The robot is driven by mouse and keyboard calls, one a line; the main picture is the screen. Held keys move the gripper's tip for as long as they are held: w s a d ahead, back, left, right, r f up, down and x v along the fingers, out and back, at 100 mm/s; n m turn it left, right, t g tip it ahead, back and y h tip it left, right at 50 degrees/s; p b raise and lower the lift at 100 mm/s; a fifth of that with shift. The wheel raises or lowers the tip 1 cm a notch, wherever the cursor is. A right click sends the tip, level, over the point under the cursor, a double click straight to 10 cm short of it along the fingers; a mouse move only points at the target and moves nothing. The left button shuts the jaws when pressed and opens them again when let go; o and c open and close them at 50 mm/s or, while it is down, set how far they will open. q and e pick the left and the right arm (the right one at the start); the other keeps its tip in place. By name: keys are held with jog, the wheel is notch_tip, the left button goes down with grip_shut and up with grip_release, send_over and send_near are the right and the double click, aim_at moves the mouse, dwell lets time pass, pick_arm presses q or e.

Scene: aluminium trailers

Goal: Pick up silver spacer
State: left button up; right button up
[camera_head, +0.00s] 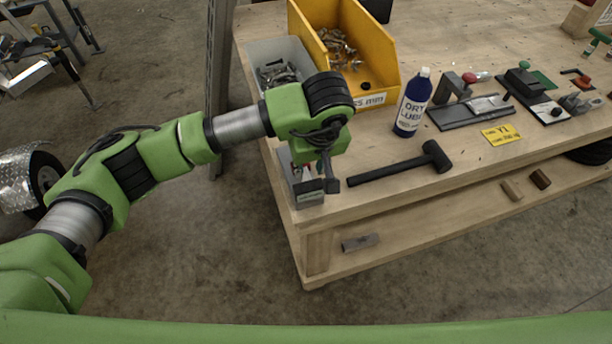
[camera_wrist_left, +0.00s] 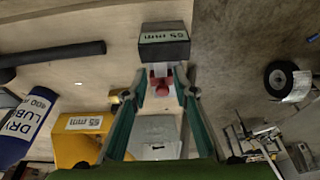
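My left gripper (camera_head: 322,178) is over the small grey bin (camera_head: 308,198) at the table's near left corner. In the left wrist view the gripper (camera_wrist_left: 161,82) has its two fingers apart. The gripper hides part of the small bin. My right gripper is not in view.
A yellow bin (camera_head: 384,82) and a light grey bin (camera_head: 262,48) with metal parts stand behind. A black mallet (camera_head: 395,167) and blue lube bottle (camera_head: 412,104) are to the right. A metal block (camera_head: 360,242) lies on the lower shelf.

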aim_at(306, 178)
pick_arm(q)
jog(key=shift+x, duration=0.85)
jog(key=shift+w+a+f+p, duration=0.1)
jog(key=shift+w+f+p, duration=0.15)
jog(key=shift+f+p, duration=0.35)
jog(key=p+x, duration=0.2)
jog(key=x, duration=0.1)
jog(key=shift+w+f, duration=0.1)
jog(key=shift+w, duration=0.15)
jog(key=shift+w+f, duration=0.15)
jog(key=shift+f, duration=0.25)
jog(key=shift+c, duration=0.4)
grip_shut()
